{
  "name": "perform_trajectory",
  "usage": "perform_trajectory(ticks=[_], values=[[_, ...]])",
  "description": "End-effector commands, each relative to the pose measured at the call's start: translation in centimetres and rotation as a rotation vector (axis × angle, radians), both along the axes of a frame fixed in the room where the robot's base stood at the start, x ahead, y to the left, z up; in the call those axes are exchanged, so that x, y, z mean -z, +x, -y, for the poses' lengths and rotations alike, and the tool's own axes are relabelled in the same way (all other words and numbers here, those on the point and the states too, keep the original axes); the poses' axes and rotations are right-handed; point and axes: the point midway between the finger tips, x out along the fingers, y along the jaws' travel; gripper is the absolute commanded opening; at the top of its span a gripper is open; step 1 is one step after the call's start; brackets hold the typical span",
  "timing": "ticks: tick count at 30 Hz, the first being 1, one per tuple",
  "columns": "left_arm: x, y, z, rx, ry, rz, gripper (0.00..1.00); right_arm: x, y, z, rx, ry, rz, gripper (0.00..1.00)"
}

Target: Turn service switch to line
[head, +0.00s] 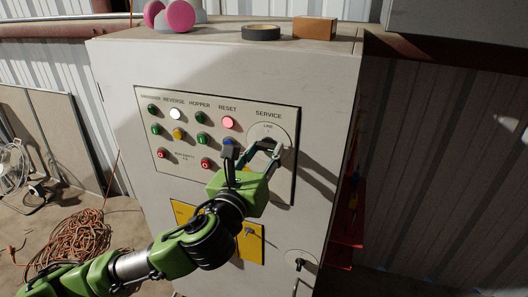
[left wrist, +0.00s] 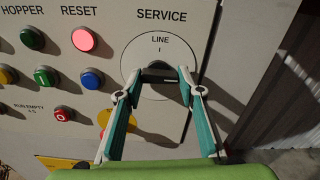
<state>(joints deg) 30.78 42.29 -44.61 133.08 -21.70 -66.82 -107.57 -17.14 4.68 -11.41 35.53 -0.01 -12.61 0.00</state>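The service switch (left wrist: 158,78) is a dark handle on a round pale dial plate (left wrist: 160,48) marked LINE at the top, on the grey cabinet's control panel. The dial also shows in the head view (head: 268,130). My left gripper (left wrist: 161,74) is at the dial, its two teal and white fingers drawn partly together, one tip on each side of the dark handle, which fills the gap between them. The fingers hide part of the handle, so its exact angle is hard to tell. My right gripper is not in view.
Left of the dial are several buttons and lamps, including a lit red RESET (head: 228,123) and a blue button (left wrist: 93,79). A tape roll (head: 261,33) and a brown box (head: 314,28) sit on the cabinet top. Coiled orange cable (head: 75,240) lies on the floor at left.

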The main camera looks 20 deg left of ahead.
Motion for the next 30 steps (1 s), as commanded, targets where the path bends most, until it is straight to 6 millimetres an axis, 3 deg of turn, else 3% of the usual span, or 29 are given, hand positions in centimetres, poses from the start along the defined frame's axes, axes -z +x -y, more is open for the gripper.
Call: perform_trajectory(ticks=[14,30], values=[[0.0,0.0,0.0,-0.002,-0.054,-0.004,0.14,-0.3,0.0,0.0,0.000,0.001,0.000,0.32],[-0.2,0.0,0.0,-0.002,-0.492,-0.020,0.14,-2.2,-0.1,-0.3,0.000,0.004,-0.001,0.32]])
